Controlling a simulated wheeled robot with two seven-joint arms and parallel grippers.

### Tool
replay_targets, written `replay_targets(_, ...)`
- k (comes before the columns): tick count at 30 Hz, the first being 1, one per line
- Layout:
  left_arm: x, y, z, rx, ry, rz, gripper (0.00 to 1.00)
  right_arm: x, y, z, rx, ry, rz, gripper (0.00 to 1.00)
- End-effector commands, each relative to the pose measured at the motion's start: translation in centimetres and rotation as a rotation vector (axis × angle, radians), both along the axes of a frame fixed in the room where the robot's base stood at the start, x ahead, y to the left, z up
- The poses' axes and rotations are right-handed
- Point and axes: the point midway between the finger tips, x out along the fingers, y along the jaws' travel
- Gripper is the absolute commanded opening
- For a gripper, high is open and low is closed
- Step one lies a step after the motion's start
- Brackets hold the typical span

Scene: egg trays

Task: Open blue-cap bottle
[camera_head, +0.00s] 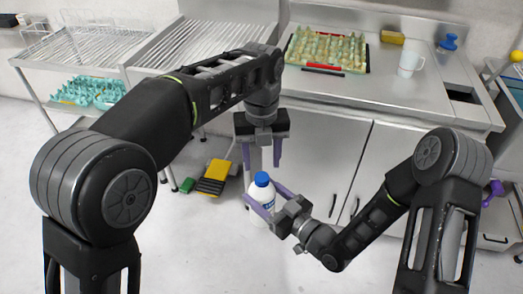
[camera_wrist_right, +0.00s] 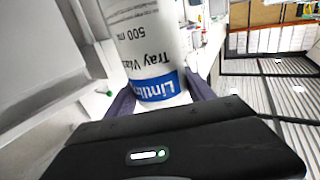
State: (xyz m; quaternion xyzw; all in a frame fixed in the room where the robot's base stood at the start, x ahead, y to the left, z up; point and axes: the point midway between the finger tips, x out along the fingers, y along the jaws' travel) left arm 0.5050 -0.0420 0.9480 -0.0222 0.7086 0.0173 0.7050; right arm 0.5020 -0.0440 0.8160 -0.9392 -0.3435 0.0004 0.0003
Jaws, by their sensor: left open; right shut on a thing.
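The white bottle (camera_head: 263,195) has a blue cap (camera_head: 262,178) on top. My right gripper (camera_head: 262,203) is shut around the bottle's body and holds it roughly upright in front of the cabinet. In the right wrist view the bottle (camera_wrist_right: 148,38) shows printed text and a blue label band between the purple fingers; its cap is out of that view. My left gripper (camera_head: 262,160) is open and points down, with its fingers spread above and to either side of the cap. It appears apart from the cap.
A steel counter (camera_head: 385,95) behind bears an egg tray (camera_head: 327,48), a white mug (camera_head: 410,64) and a blue object (camera_head: 449,42). A rack at left holds teal trays (camera_head: 90,92). A yellow and black item (camera_head: 214,177) lies on the floor.

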Motion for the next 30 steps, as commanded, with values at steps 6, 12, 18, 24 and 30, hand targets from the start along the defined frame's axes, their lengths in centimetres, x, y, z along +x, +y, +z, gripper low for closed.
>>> replay_targets(6,-0.1,0.0,-3.5,0.004,0.002,0.001,0.51,0.0,0.0,0.1,0.001,-0.003,0.0,0.0)
replay_targets(12,0.0,0.0,-5.0,0.002,0.0,0.0,0.51,0.0,0.0,0.1,0.001,-0.003,0.0,0.0)
replay_targets(18,0.0,0.0,-5.1,0.001,-0.001,0.0,0.51,0.0,0.0,0.1,0.001,-0.003,0.0,0.0)
replay_targets(24,0.0,0.0,-5.1,0.001,-0.001,0.001,0.41,0.0,0.0,0.1,0.001,-0.003,0.0,0.0)
replay_targets(30,0.0,0.0,-5.1,0.001,-0.001,0.001,0.24,0.0,0.0,0.1,0.001,-0.003,0.0,0.0)
